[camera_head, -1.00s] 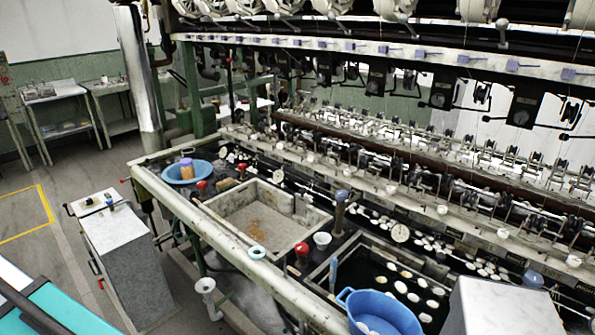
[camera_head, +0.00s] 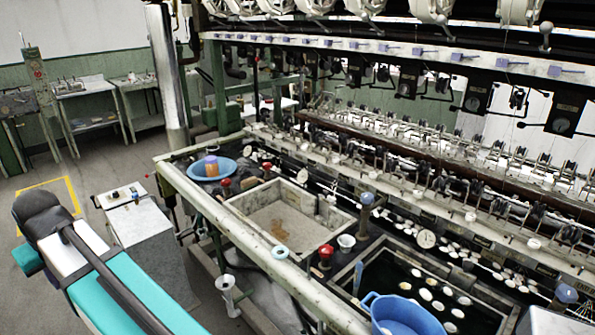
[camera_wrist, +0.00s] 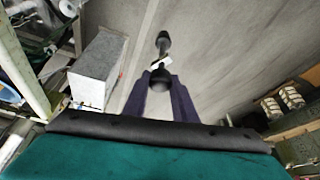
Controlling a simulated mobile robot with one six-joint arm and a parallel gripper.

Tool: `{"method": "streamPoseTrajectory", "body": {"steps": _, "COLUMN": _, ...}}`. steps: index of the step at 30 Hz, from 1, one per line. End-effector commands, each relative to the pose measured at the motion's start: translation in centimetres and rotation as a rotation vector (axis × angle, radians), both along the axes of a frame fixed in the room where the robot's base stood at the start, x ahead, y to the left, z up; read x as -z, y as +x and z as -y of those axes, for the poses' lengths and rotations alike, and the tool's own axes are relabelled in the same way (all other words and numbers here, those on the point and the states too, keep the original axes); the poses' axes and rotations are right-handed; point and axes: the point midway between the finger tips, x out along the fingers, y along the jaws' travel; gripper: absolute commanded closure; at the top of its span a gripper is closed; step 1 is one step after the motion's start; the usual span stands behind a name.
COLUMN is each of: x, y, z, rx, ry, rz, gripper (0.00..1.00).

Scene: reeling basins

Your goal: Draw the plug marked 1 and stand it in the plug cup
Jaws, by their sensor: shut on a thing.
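In the wrist view my gripper (camera_wrist: 160,86) is shut on a dark plug (camera_wrist: 162,42) with a rounded knob at each end and a white tag between them. I cannot read a mark on the tag. Bare grey floor lies behind the plug. The gripper and plug do not show in the head view, where only my teal and white arm is in sight at lower left. A small white cup (camera_head: 346,243) stands on the bench beside the stone basin (camera_head: 254,202). I cannot tell whether it is the plug cup.
Red-topped fittings (camera_head: 326,254) and a blue-topped post (camera_head: 366,203) rise beside the basins. A blue tub (camera_head: 400,318) sits at the dark basin, and a blue bowl (camera_head: 205,172) at the far end. A grey cabinet (camera_head: 152,240) stands left of the bench.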

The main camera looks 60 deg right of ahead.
Motion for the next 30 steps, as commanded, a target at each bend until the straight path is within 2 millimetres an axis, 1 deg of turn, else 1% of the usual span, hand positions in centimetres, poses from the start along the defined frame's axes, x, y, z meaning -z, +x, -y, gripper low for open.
{"method": "streamPoseTrajectory", "body": {"steps": 5, "x": 0.0, "y": 0.0, "z": -0.4, "rx": -0.004, "ry": 0.000, "rz": 0.001, "gripper": 0.91}}
{"method": "streamPoseTrajectory", "body": {"steps": 8, "x": -0.1, "y": 0.1, "z": 0.0, "rx": 0.004, "ry": 0.000, "rz": 0.000, "gripper": 0.91}}
{"method": "streamPoseTrajectory", "body": {"steps": 11, "x": -0.2, "y": 0.1, "z": 1.1, "rx": 0.031, "ry": 0.000, "rz": -0.002, "gripper": 0.91}}
{"method": "streamPoseTrajectory", "body": {"steps": 14, "x": -0.4, "y": 0.2, "z": 3.0, "rx": 0.078, "ry": 0.001, "rz": -0.004, "gripper": 0.91}}
{"method": "streamPoseTrajectory", "body": {"steps": 17, "x": -0.6, "y": 0.2, "z": 5.8, "rx": 0.144, "ry": 0.001, "rz": -0.008, "gripper": 0.91}}
{"method": "streamPoseTrajectory", "body": {"steps": 22, "x": -1.1, "y": -0.2, "z": 11.5, "rx": 0.283, "ry": 0.004, "rz": -0.016, "gripper": 0.91}}
{"method": "streamPoseTrajectory", "body": {"steps": 30, "x": -1.9, "y": -2.1, "z": 20.8, "rx": 0.517, "ry": 0.008, "rz": -0.026, "gripper": 0.91}}
